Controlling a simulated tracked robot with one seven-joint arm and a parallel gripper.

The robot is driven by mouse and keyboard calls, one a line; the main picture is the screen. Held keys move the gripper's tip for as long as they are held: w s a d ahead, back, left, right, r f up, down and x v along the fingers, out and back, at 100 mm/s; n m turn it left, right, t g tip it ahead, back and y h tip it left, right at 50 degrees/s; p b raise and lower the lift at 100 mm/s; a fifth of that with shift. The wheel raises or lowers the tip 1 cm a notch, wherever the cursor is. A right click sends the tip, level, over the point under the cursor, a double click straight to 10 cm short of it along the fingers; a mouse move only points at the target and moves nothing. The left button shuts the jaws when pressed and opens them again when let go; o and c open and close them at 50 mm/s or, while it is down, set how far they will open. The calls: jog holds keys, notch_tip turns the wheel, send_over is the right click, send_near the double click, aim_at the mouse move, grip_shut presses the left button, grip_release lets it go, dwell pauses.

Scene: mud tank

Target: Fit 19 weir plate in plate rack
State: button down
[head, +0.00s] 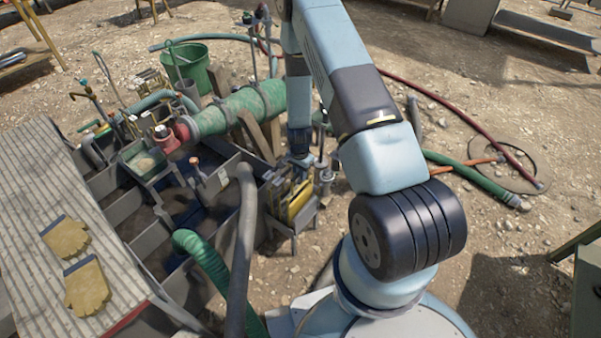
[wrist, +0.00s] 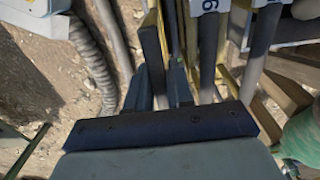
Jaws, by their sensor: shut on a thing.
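The plate rack (head: 305,218) stands on short legs right of the mud tank in the head view, with upright yellow plates (head: 292,203) in it. My gripper (head: 301,163) is just above the rack, pointing down. In the wrist view my gripper (wrist: 160,88) is shut on a thin plate (wrist: 153,48) seen almost edge-on, which I take to be the weir plate. A white tag with a digit like 6 or 9 (wrist: 209,5) shows beside it; I cannot tell which plate it belongs to. The held plate's lower edge and the slots are hidden.
The mud tank (head: 128,205) lies left of the rack, with a grey hose (head: 243,230) and a green hose (head: 205,262) close by. A green pipe (head: 240,108) lies behind. Gloves (head: 87,285) rest on the ribbed board. Open gravel lies to the right.

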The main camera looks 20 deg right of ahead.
jog(key=shift+f, duration=0.55)
dwell(0.8)
jog(key=c, duration=0.9)
grip_release()
notch_tip(320, 180, up, 14)
jog(key=shift+w+a+f, duration=0.1)
jog(key=shift+f, duration=0.1)
